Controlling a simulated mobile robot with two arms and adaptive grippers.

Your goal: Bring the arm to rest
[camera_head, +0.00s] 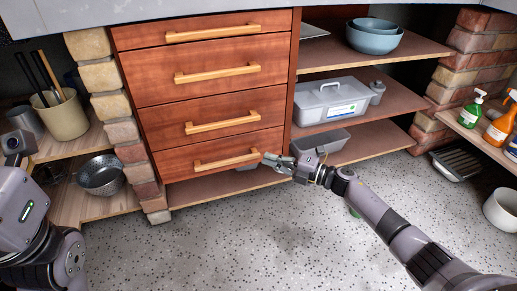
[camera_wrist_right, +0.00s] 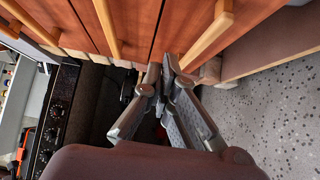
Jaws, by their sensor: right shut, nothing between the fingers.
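My right gripper (camera_head: 270,160) is at the lower right corner of the wooden drawer unit, close to the right end of the bottom drawer (camera_head: 213,153). The right wrist view shows its fingers (camera_wrist_right: 163,75) shut and empty in front of the drawer fronts. I cannot tell whether it touches the drawer. All the drawers look shut. Part of my left arm (camera_head: 25,215) shows at the left edge; its fingers cannot be made out.
Right of the drawers, shelves hold blue bowls (camera_head: 374,38) and a grey lidded box (camera_head: 330,102). A colander (camera_head: 101,175) stands on the left shelf. Spray bottles (camera_head: 497,125) stand at the right. The speckled floor (camera_head: 270,240) in front is mostly clear.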

